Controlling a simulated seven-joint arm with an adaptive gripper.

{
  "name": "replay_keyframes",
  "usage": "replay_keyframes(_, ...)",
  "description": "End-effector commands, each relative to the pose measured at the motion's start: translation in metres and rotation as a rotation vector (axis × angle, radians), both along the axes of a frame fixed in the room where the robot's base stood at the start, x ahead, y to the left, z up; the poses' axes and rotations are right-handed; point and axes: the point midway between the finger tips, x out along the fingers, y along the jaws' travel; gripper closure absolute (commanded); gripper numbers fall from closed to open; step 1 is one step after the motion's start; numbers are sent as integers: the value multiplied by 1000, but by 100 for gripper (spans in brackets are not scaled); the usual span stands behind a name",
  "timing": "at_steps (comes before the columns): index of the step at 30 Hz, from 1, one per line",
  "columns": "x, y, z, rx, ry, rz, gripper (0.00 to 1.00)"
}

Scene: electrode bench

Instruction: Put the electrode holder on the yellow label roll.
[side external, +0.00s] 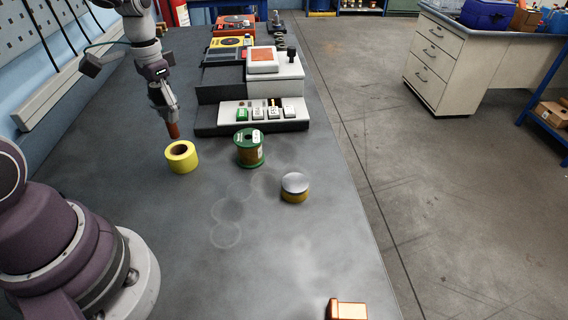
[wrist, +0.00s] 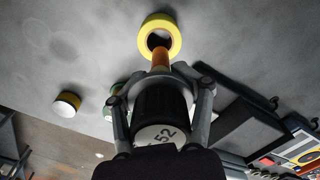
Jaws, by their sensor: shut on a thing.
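The electrode holder (wrist: 160,104) has a dark ribbed body, a white end marked 52, a grey collar and a copper-coloured tip, which also shows in the side view (side external: 173,130). My gripper (wrist: 161,97) is shut on its body, one finger on each side; it also shows in the side view (side external: 164,103). The yellow label roll (side external: 184,162) lies flat on the bench, its dark centre hole facing up. The tip points down towards the roll, close above its far edge in the side view. In the wrist view the tip overlaps the roll's near rim (wrist: 171,25); contact cannot be told.
A green-flanged spool (side external: 249,149) stands right of the roll. A silver-topped round tin (side external: 295,187) is farther right. A grey bench device with a switch panel (side external: 262,115) stands behind. A copper block (side external: 347,309) lies at the front edge.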

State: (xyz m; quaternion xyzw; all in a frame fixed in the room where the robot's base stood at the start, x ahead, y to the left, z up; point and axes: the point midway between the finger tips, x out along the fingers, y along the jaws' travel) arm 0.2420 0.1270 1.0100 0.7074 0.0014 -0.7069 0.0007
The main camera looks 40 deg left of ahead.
Motion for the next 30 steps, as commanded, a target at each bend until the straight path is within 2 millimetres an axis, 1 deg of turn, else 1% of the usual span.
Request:
replay_keyframes(1, -2, -1, -12, -4, 8, -1, 97)
replay_keyframes(3, -1, -1, -26, -4, 6, -2, 97)
replay_keyframes(6, -1, -1, -36, -2, 2, -2, 97)
replay_keyframes(16, 0, -1, -40, -1, 1, -3, 97)
replay_keyframes(17, 0, -1, -40, 0, 1, -3, 54)
replay_keyframes(24, 0, -1, -39, 0, 1, -3, 22)
replay_keyframes(25, 0, -1, -39, 0, 1, -3, 21)
replay_keyframes(30, 0, -1, -39, 0, 1, -3, 21)
